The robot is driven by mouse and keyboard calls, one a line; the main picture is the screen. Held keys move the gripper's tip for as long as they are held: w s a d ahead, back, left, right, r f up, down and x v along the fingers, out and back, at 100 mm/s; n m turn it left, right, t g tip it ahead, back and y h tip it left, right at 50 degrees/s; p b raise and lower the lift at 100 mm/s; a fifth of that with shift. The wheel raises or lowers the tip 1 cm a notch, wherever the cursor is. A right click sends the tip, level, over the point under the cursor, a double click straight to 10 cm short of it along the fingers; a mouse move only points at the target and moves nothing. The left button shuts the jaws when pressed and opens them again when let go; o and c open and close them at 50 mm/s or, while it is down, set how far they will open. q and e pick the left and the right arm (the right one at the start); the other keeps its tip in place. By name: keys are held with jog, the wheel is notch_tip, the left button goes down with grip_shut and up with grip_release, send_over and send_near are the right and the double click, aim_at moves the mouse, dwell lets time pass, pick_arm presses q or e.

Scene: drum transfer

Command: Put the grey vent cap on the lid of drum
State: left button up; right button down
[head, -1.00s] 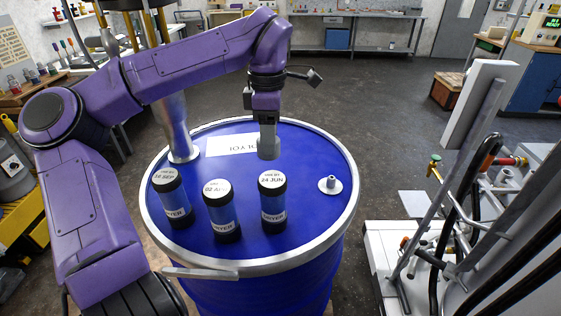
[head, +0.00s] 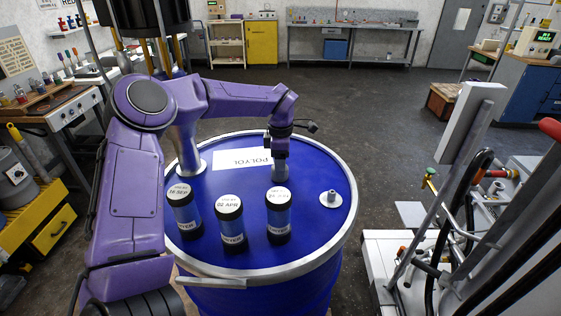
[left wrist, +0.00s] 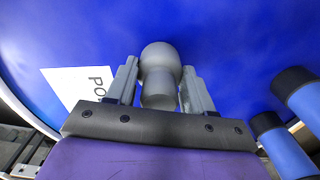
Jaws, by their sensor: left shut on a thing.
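The blue drum (head: 318,240) stands in front of me with its lid (head: 300,215) level and a metal rim around it. My left gripper (head: 279,163) is low over the lid, behind the right-hand canister. In the left wrist view my left gripper (left wrist: 160,92) is shut on the grey vent cap (left wrist: 160,62), which has a rounded end. The cap also shows below the fingers in the head view (head: 280,174); whether it touches the lid I cannot tell. A small metal fitting with a round flange (head: 330,199) sits at the lid's right side. My right gripper is out of view.
Three dark-capped blue canisters stand on the lid: left (head: 184,212), middle (head: 231,222) and right (head: 278,216). A white POLYOL label (head: 242,160) lies on it. A metal column (head: 188,150) rises at its back left. Equipment with hoses (head: 455,230) stands to the right.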

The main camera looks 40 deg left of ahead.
pick_arm(q)
jog(key=shift+w+f, duration=0.1)
jog(key=shift+f, duration=0.05)
jog(key=o, duration=1.1)
jog(key=shift+c, duration=0.2)
jog(key=shift+r, duration=0.2)
jog(key=shift+r, duration=0.25)
notch_tip(320, 180, up, 12)
jog(key=shift+f+b, duration=0.25)
jog(key=shift+b, duration=0.45)
